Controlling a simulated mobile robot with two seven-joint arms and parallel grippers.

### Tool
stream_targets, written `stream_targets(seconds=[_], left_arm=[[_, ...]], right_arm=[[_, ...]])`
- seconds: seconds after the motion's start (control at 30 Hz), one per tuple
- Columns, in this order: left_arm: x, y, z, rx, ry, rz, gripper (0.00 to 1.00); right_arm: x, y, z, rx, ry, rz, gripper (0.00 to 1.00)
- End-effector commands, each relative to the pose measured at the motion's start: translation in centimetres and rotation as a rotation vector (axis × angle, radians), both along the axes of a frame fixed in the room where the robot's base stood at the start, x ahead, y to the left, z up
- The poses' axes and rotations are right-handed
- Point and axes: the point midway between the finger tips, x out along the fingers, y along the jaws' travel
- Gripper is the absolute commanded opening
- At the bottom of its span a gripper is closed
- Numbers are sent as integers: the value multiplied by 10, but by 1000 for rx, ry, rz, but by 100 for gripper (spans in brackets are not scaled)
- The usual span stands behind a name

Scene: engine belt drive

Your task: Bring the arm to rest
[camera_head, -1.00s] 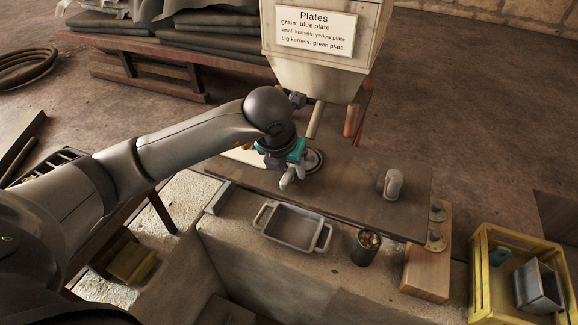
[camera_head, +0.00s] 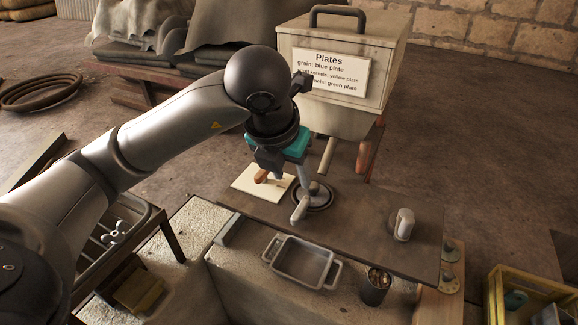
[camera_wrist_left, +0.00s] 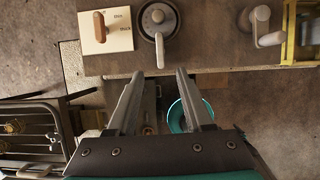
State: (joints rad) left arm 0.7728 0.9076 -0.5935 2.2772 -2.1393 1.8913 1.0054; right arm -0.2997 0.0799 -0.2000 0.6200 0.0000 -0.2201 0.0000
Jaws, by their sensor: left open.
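My left arm reaches in from the left in the head view. My left gripper (camera_head: 303,182), with a teal band, points down over the dark bench top (camera_head: 365,215). In the left wrist view its two grey fingers (camera_wrist_left: 160,74) are apart, with nothing between them. A round dial (camera_wrist_left: 158,18) with a pale handle (camera_wrist_left: 160,50) lies just beyond the fingertips there. The handle also shows in the head view (camera_head: 299,210), just below the fingers. Whether they touch cannot be told. My right gripper is in neither view.
A hopper (camera_head: 345,105) with a "Plates" sign stands behind. A cream plate (camera_head: 249,184) with a wooden knob lies left of the dial. A metal tray (camera_head: 303,261), a can (camera_head: 375,287) and a yellow crate (camera_head: 497,297) are in front. A teal-rimmed round thing (camera_wrist_left: 176,112) shows in the wrist view.

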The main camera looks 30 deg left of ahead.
Motion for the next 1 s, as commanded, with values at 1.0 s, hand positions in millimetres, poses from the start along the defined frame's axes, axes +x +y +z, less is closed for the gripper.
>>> stream_targets(seconds=[1.0], left_arm=[[-24,-88,-4,-312,40,-251,51]], right_arm=[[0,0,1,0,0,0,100]])
